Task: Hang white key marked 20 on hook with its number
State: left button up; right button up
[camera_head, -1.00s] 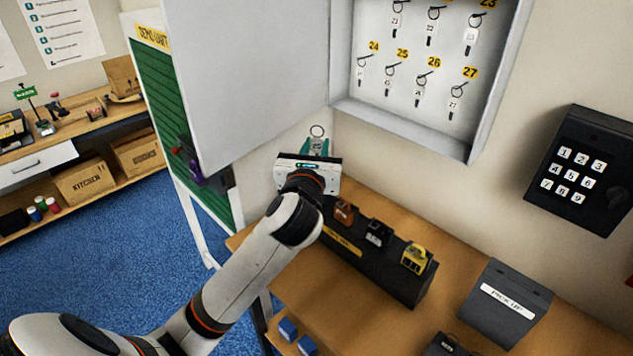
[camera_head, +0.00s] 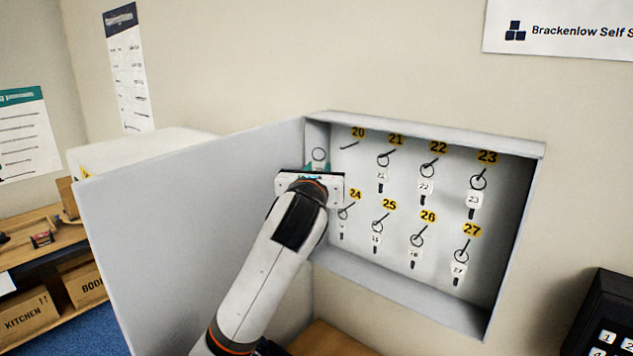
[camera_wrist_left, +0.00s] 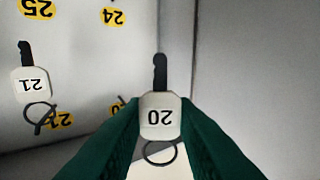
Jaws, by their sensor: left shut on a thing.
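My left gripper (camera_head: 319,168) is at the left side of the open key cabinet (camera_head: 530,149), its teal fingers pointing up. It is shut on the white key marked 20 (camera_wrist_left: 160,107), which shows upside down between the green fingers in the left wrist view. In the head view its ring (camera_head: 319,154) stands above the fingertips, and the white body is hidden. The hook under number 20 (camera_head: 349,146) is bare, at the top left of the back panel, to the right of the ring. The key is apart from it. My right gripper is not in view.
The cabinet door (camera_head: 195,235) stands open on the left, close to my left arm. Keys hang on the other hooks, including key 21 (camera_head: 381,176) beside the bare hook and key 24 (camera_head: 342,214) below. A black keypad box (camera_head: 605,320) is at lower right.

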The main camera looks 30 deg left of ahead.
pick_arm(q)
jog(key=shift+w+d, duration=0.25)
jog(key=w+f, duration=0.1)
jog(key=w, duration=0.7)
jog(key=shift+d+f, duration=0.15)
jog(key=shift+d, duration=0.25)
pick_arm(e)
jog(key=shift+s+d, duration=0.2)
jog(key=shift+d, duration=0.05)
pick_arm(q)
jog(key=shift+w, duration=0.1)
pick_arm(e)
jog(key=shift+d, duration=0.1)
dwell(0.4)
pick_arm(q)
jog(key=o, duration=0.8)
jog(key=shift+o, duration=0.2)
jog(key=shift+d, duration=0.1)
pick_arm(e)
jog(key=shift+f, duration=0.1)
